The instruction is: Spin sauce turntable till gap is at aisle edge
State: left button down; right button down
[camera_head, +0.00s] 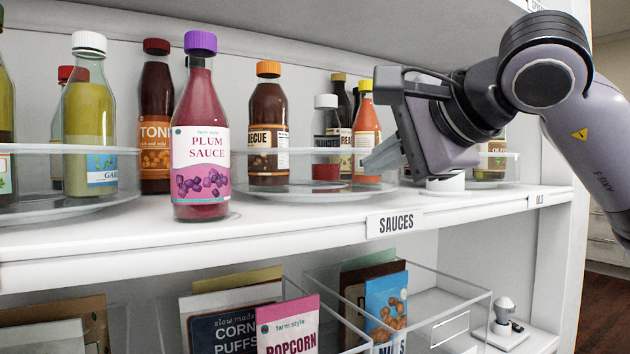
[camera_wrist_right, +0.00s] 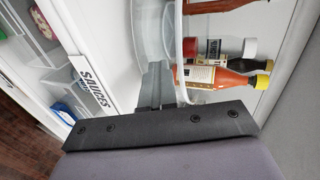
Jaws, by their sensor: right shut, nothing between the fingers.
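The sauce turntable (camera_head: 300,189) is a clear round tray with a low clear wall on the white shelf; its wall also shows in the wrist view (camera_wrist_right: 178,40). It carries a barbecue bottle (camera_head: 268,115), a red-orange bottle (camera_head: 366,125), a dark bottle with a white cap (camera_head: 326,125) and others behind. My arm hides the tray's right side. My left gripper is not in view.
A plum sauce bottle (camera_head: 201,140) stands at the shelf's front, left of the turntable. Another turntable (camera_head: 110,203) is further left. The SAUCES label (camera_head: 396,223) is on the shelf edge. Snack bins (camera_head: 455,318) are below; the upper shelf (camera_head: 290,20) is overhead.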

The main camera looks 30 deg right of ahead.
jog(key=shift+d, duration=0.25)
jog(key=shift+w+d, duration=0.1)
jog(key=shift+d, duration=0.2)
jog(key=shift+s+f, duration=0.1)
jog(key=shift+s, duration=0.45)
jog(key=shift+s+d+b, duration=0.25)
jog(key=shift+s+b, duration=0.05)
jog(key=shift+s, duration=0.85)
jog(key=v, duration=0.7)
jog(key=shift+p, duration=0.3)
